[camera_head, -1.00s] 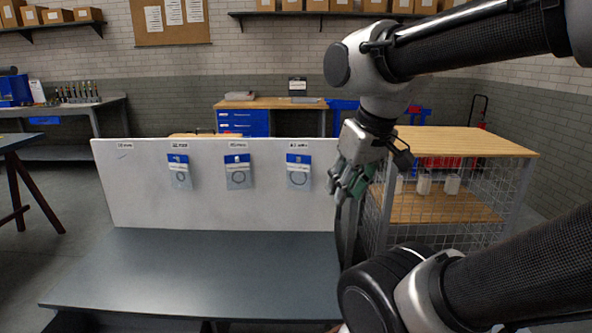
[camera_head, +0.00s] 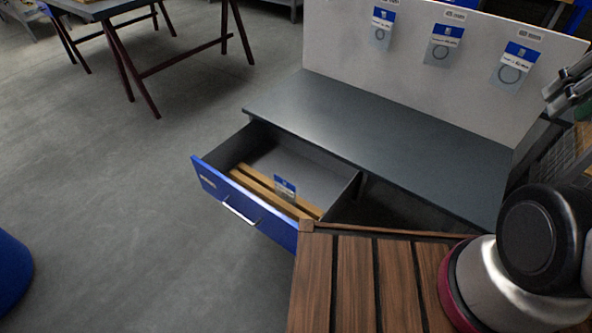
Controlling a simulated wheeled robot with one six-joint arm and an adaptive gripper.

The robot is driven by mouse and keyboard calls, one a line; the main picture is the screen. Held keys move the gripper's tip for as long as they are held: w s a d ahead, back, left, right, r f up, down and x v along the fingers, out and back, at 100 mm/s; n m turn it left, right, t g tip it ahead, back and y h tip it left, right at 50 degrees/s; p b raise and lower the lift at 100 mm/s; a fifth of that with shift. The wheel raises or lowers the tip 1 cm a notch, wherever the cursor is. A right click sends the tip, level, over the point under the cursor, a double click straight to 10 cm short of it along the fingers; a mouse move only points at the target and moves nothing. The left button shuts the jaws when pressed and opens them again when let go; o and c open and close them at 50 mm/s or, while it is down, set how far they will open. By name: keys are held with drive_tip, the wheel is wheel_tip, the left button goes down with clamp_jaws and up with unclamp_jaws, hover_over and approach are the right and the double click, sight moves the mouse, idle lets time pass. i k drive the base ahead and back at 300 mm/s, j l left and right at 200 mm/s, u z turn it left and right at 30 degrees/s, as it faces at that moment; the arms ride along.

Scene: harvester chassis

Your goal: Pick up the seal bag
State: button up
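Three seal bags hang in a row on the white backboard: a left one (camera_head: 381,27), a middle one (camera_head: 443,45) and a right one (camera_head: 515,67). Each is a clear bag with a blue and white header; a dark ring shows clearly in the right one. Another small bag with a blue header (camera_head: 286,188) stands in the open blue-fronted drawer (camera_head: 245,205), by wooden slats. My gripper (camera_head: 566,92) is only partly in view at the right edge, right of the right bag and apart from it. Its fingertips are too cut off to judge their opening.
A dark grey bench top (camera_head: 375,133) lies bare in front of the white backboard (camera_head: 335,45). The drawer juts out below its left part. A slatted wooden deck (camera_head: 355,285) fills the lower middle. Open floor (camera_head: 110,190) lies left, with a trestle table (camera_head: 110,8) beyond.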

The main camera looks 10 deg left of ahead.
sight(287, 194)
drive_tip(key=k+j, duration=0.1)
drive_tip(key=j, duration=0.7)
drive_tip(key=k+j, duration=0.15)
drive_tip(key=j, duration=0.3)
drive_tip(key=k+j, duration=0.1)
drive_tip(key=j, duration=0.3)
